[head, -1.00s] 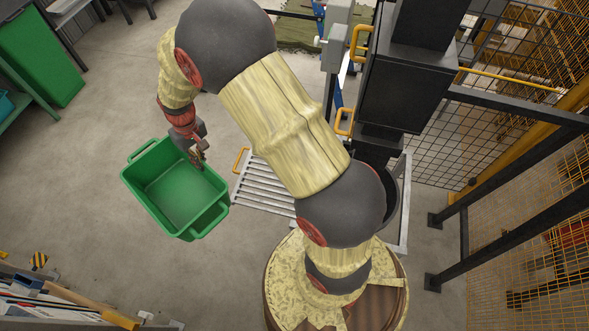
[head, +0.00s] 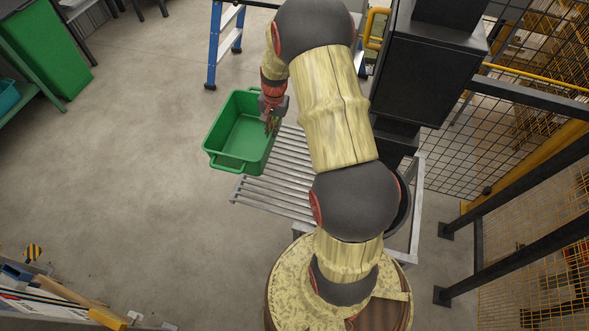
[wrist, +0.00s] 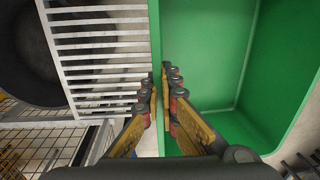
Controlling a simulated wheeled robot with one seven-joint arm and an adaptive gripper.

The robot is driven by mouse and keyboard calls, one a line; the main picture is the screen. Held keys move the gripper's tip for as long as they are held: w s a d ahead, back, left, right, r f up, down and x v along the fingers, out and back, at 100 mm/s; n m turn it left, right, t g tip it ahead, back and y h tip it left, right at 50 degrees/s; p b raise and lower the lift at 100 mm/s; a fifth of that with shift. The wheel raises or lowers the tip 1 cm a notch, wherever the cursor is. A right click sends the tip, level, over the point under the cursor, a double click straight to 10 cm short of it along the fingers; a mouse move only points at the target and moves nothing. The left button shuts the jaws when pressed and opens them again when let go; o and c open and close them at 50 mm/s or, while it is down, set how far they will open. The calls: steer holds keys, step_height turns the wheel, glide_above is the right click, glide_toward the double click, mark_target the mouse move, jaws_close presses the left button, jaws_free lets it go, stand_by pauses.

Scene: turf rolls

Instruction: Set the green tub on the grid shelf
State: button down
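The green tub (head: 226,127) is an open, empty box with a handle on its near end. My gripper (head: 269,121) is shut on the tub's right wall. In the wrist view my gripper (wrist: 160,85) has one finger on each side of the wall of the green tub (wrist: 205,50). The grid shelf (head: 270,195) is a pale rack of parallel bars, low beside my base. The tub's right part overlaps the shelf's left side in the head view; I cannot tell whether they touch. The grid shelf (wrist: 100,60) lies left of the tub wall in the wrist view.
A black machine column (head: 425,65) stands right of the shelf, with wire fencing (head: 540,210) farther right. A blue stepladder (head: 225,40) stands behind the tub. A dark round bin (wrist: 35,50) lies beside the shelf. The floor left of the tub is clear.

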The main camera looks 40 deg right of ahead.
steer(key=s+d+f+b, duration=0.6)
steer(key=s+d+f, duration=0.2)
steer(key=s+f, duration=0.4)
steer(key=shift+d+f+m, duration=0.3)
steer(key=shift+d+f, duration=0.1)
steer(key=shift+f, duration=0.4)
steer(key=c, duration=2.1)
jaws_free()
steer(key=shift+o, duration=0.3)
step_height(320, 180, up, 12)
steer(key=s+p, duration=0.1)
steer(key=p, duration=0.3)
steer(key=shift+d, duration=0.15)
